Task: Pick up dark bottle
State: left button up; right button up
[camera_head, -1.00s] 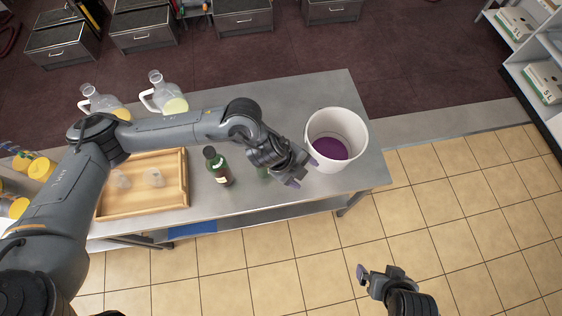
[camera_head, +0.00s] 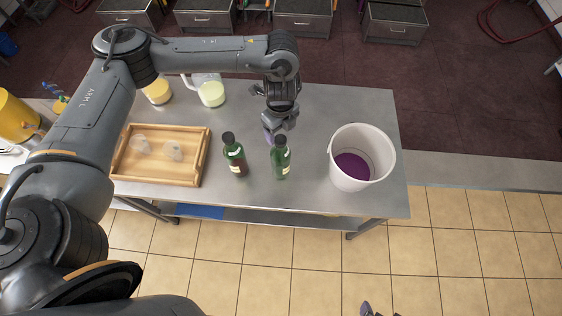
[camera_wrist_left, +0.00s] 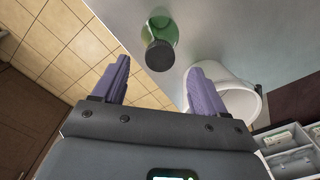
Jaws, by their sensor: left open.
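Two green bottles with black caps stand upright on the metal table. The left bottle (camera_head: 235,160) looks darker, with brownish contents and a pale label. The right bottle (camera_head: 281,162) is a clearer green. My left gripper (camera_head: 270,134) is open and empty, just behind the right bottle and partly hidden by its own wrist. In the left wrist view, a green bottle with a black cap (camera_wrist_left: 159,55) stands ahead of the open fingers (camera_wrist_left: 161,86), apart from them. Only a fingertip of my right gripper (camera_head: 367,309) shows at the bottom edge.
A white bucket with purple contents (camera_head: 339,176) stands right of the bottles; it also shows in the left wrist view (camera_wrist_left: 240,100). A wooden tray (camera_head: 196,176) with clear items lies to the left. A jug of pale yellow liquid (camera_head: 211,95) stands behind.

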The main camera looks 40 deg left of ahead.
aim_at(280, 139)
pick_arm(q)
jog(key=shift+f+p, duration=0.7)
jog(key=shift+f, duration=2.3)
jog(key=shift+r, duration=0.1)
grip_shut()
